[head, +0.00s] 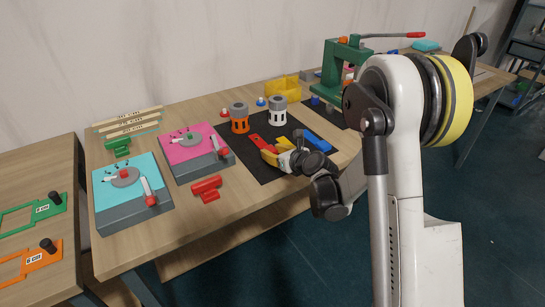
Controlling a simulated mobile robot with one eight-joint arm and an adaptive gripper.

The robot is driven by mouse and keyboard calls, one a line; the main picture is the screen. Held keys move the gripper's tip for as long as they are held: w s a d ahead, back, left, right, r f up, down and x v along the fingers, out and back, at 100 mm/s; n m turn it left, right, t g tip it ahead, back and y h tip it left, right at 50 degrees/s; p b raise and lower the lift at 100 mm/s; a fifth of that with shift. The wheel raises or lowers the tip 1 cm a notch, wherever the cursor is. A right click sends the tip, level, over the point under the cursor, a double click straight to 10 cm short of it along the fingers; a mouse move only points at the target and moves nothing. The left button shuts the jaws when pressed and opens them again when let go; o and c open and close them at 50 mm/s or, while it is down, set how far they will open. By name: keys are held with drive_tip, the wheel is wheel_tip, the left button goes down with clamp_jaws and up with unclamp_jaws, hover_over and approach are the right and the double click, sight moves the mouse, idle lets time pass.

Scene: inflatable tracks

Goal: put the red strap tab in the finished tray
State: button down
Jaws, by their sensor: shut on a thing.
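A flat red strip, which looks like the red strap tab (258,142), lies at the left part of the black mat (262,167) on the table. My gripper (271,153) is low over the mat, with its fingertips at the near right end of the red strip. It appears shut on that end; the small view hides the exact contact. No tray marked as finished can be made out. A yellow open bin (283,91) stands behind the mat.
An orange cylinder (239,118) and a white-grey one (278,111) stand on the mat's far side. A blue block (317,140) lies right of my gripper. Teal (125,182) and pink (190,143) boards, a red clamp (206,188) and a green press (345,75) surround the mat.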

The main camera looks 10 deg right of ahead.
drive_tip(key=shift+f, duration=0.15)
drive_tip(key=c, duration=1.1)
unclamp_jaws()
drive_tip(key=shift+o, duration=0.2)
